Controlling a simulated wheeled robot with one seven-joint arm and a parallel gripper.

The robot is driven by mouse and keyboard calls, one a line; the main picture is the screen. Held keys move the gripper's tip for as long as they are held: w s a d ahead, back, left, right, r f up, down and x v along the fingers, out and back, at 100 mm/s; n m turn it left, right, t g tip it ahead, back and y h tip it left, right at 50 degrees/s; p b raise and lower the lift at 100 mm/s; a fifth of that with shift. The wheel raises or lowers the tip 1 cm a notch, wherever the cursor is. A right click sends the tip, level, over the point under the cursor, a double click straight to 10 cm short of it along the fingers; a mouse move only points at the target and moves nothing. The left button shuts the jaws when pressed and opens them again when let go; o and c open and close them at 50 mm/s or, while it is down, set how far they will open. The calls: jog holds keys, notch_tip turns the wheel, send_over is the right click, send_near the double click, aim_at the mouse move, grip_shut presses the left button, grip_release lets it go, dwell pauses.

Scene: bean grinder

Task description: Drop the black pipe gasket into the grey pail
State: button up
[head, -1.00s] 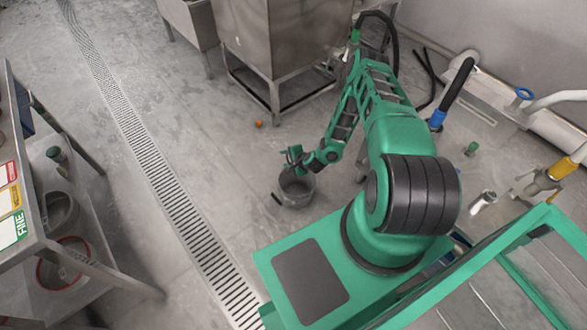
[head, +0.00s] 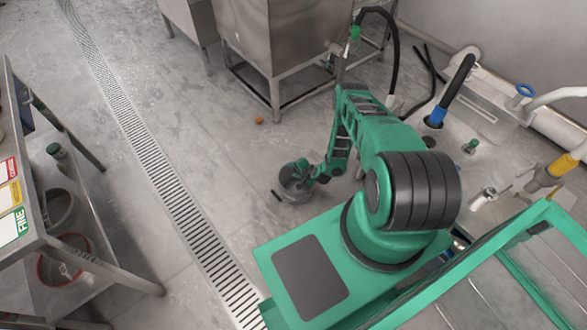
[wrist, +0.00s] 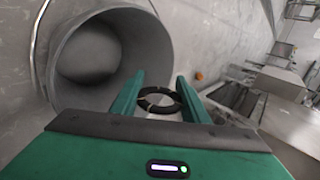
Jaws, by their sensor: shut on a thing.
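The black pipe gasket (wrist: 157,90) is a thin ring. In the wrist view it is between the two green fingers of my gripper (wrist: 160,98), which is shut on it. The grey pail (wrist: 62,62) is large at the left of the wrist view, its round mouth open and its inside looking empty. In the head view the pail (head: 290,187) stands on the floor, and my gripper (head: 304,171) is at its mouth, partly covering it. The gasket cannot be made out in the head view.
A small orange thing (head: 259,120) lies farther back. A floor drain grate (head: 165,180) runs along the left, past a metal table (head: 90,258). The floor around the pail is mostly clear.

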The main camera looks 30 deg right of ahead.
jog(key=shift+f, duration=2.65)
jog(key=o, duration=1.2)
jog(key=shift+r, duration=3.55)
